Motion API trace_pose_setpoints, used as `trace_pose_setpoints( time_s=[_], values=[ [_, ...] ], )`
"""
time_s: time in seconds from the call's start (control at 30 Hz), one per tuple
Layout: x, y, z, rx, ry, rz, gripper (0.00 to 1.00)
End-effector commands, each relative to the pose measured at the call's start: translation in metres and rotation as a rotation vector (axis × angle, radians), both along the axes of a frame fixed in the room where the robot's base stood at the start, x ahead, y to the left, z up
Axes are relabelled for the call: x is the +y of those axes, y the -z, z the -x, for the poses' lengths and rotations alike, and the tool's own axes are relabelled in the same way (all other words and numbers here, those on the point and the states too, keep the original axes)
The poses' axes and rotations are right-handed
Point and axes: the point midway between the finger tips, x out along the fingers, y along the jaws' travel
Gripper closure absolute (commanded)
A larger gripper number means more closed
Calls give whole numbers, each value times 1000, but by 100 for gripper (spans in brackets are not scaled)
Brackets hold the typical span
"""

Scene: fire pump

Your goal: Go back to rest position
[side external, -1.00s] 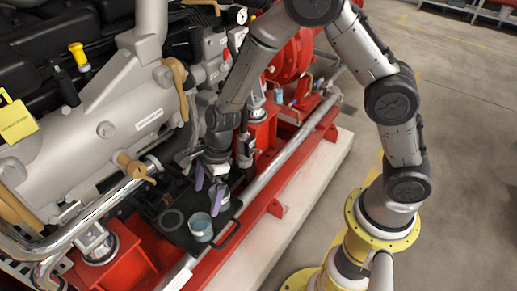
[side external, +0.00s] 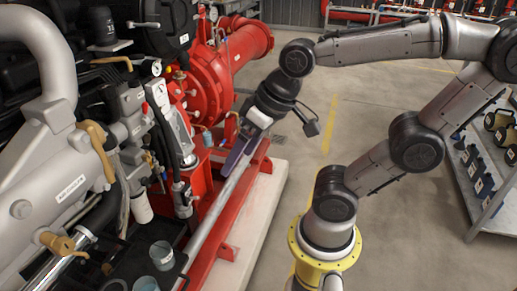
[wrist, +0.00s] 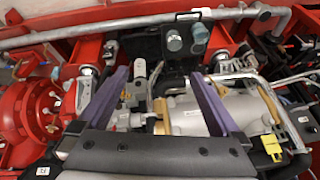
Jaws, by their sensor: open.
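My gripper (side external: 236,158) is raised in the side view, away from the engine, above the long silver pipe and red frame. Its two purple fingers are spread apart. They frame the lower half of the wrist view (wrist: 158,90), with nothing held between them; the engine lies in the background. A dark tray (side external: 125,262) sits low at the engine's side, with a grey-blue cup (side external: 162,255) and a second cup (side external: 146,284) partly cut off by the bottom edge. Two cups also show on the tray in the wrist view, one grey (wrist: 174,41) and one bluish (wrist: 200,36).
The engine and red pump housing (side external: 200,92) fill the left. The silver pipe (side external: 212,215) runs along the red frame. Open floor (side external: 300,165) lies between the frame and my base. A shelf rack (side external: 480,190) stands at the right.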

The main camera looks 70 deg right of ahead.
Motion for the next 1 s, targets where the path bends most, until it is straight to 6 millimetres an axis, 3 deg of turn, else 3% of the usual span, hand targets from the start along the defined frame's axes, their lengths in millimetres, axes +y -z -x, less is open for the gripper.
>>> trace_pose_setpoints(
  time_s=[0.1,0.23,1.0],
  values=[
    [-13,-3,20,-37,-89,97,0],
    [-18,-3,29,-46,-134,144,0],
    [-18,-3,29,-47,-138,147,0]
  ],
)
